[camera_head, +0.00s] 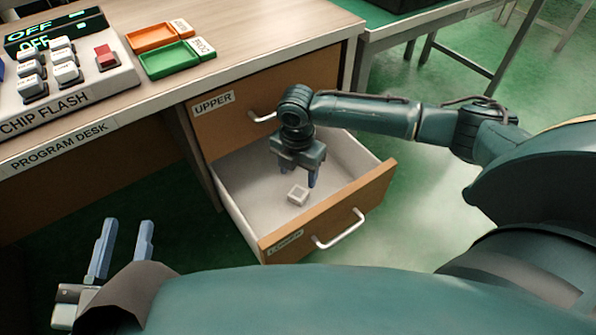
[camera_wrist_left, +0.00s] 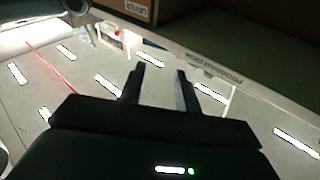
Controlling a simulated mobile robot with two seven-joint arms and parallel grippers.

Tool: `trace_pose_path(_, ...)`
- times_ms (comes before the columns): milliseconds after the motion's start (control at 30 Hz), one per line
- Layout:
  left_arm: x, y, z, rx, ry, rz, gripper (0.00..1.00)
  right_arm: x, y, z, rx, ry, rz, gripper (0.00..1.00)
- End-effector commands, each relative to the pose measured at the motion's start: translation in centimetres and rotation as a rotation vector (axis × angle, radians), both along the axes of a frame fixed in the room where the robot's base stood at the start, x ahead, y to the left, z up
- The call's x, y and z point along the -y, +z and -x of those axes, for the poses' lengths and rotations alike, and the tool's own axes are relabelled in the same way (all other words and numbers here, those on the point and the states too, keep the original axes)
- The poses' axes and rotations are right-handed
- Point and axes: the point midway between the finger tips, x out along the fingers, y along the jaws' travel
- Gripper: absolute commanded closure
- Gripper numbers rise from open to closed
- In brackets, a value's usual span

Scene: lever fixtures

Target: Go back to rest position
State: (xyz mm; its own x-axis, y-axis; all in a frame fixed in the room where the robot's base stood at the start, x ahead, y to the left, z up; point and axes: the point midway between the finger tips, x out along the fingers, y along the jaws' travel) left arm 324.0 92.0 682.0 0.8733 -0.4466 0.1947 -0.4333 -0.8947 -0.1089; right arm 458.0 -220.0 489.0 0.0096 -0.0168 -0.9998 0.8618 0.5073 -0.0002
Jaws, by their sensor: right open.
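My right gripper (camera_head: 300,180) reaches into the space of the open lower drawer (camera_head: 375,190), with its fingers pointing down. It is open, and nothing shows between its fingers. A small pale square piece (camera_head: 297,195) lies on the drawer floor just below and in front of it, apparently apart from the fingers. My left gripper (camera_head: 122,250) is at the bottom left, in front of the desk, with its two fingers apart and empty. It also shows in the left wrist view (camera_wrist_left: 160,82), with a clear gap between the fingers.
The desk (camera_head: 260,25) carries the CHIP FLASH button panel (camera_head: 75,100), a green tray (camera_head: 165,62) and an orange tray (camera_head: 150,38). The upper drawer (camera_head: 300,85) is shut. A second table (camera_head: 410,28) stands at the back right. Green floor is clear right of the drawer.

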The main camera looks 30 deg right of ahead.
Motion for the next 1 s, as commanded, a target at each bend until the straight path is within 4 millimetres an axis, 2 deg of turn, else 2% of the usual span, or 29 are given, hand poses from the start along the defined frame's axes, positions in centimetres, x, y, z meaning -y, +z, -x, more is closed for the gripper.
trace_pose_path(333, -0.1, 0.2, 0.0, -0.001, 0.001, 0.001, 0.68, -0.2, 0.1, 0.1, 0.002, -0.003, -0.005, 0.41)
trace_pose_path(467, -0.2, 1.5, -0.3, -0.034, 0.010, -0.008, 0.68, -2.3, 1.1, 0.8, 0.025, -0.037, -0.060, 0.41)
trace_pose_path(667, -0.9, 4.3, -1.0, -0.163, 0.045, -0.041, 0.68, -9.6, 5.0, 3.4, 0.105, -0.229, -0.292, 0.41)
trace_pose_path(800, -1.5, 5.6, -1.3, -0.269, 0.071, -0.067, 0.68, -13.8, 8.8, 5.3, 0.147, -0.436, -0.481, 0.41)
trace_pose_path(900, -2.0, 6.6, -1.3, -0.344, 0.090, -0.082, 0.68, -15.8, 12.1, 6.4, 0.168, -0.603, -0.611, 0.41)
trace_pose_path(1000, -2.6, 7.6, -1.1, -0.420, 0.108, -0.099, 0.68, -16.7, 15.6, 7.6, 0.186, -0.787, -0.729, 0.41)
